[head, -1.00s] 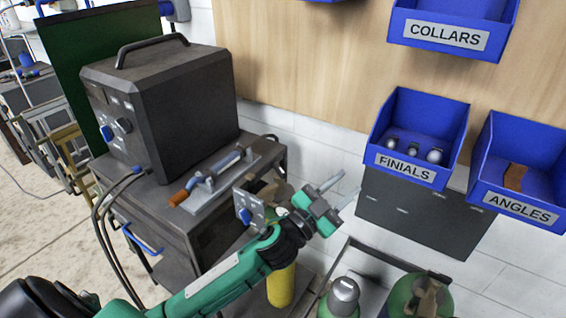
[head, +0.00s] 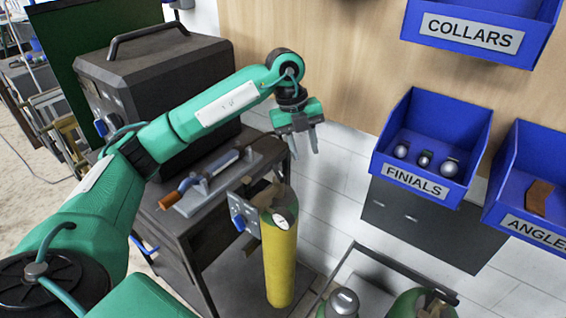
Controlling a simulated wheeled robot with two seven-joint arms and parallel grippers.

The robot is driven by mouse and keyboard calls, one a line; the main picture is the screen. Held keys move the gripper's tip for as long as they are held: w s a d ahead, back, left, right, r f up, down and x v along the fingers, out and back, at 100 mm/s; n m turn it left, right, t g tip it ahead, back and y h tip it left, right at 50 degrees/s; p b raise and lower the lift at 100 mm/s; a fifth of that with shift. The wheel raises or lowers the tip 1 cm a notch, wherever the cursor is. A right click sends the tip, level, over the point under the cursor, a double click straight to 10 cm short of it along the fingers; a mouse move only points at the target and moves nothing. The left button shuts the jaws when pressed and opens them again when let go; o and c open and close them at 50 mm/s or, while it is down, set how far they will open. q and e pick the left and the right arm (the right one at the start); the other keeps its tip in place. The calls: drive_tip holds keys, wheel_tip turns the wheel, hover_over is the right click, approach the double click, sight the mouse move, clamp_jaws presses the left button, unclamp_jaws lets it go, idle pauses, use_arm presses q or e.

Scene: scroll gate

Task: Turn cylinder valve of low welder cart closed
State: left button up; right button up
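The welder cart (head: 180,238) is dark grey and stands left of centre with a boxy welder (head: 150,90) on top. A yellow gas cylinder (head: 280,265) stands upright at its right end, with a round pale gauge (head: 283,221) near its top. A grey plate with a blue knob (head: 239,223) sits just left of the cylinder top. I cannot make out the cylinder valve clearly. My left gripper (head: 304,146) is open and empty, fingers pointing down, above and apart from the cylinder top. My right gripper is not in view.
A torch with an orange-brown tip (head: 170,200) lies on the cart's shelf. Blue wall bins, including the finials bin (head: 420,185), hang to the right. Green cylinders (head: 422,303) stand in a frame at lower right. White wall lies behind the gripper.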

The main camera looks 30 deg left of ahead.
sight(278, 170)
use_arm(q)
drive_tip(key=a+r+n+y, duration=0.2)
drive_tip(key=a+r+y, duration=0.1)
drive_tip(key=a, duration=0.5)
drive_tip(key=f, duration=0.4)
drive_tip(key=f+p, duration=0.1)
drive_tip(key=f, duration=0.4)
drive_tip(key=f+p, duration=0.1)
drive_tip(key=f, duration=0.3)
drive_tip(key=shift+w+d+f, duration=0.2)
drive_tip(key=shift+d, duration=0.05)
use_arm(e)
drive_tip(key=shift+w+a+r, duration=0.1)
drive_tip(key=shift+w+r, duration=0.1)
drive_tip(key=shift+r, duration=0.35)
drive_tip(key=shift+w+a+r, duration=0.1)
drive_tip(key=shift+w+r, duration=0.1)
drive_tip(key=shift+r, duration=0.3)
use_arm(q)
drive_tip(key=shift+c, duration=0.4)
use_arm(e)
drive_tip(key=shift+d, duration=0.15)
use_arm(q)
clamp_jaws()
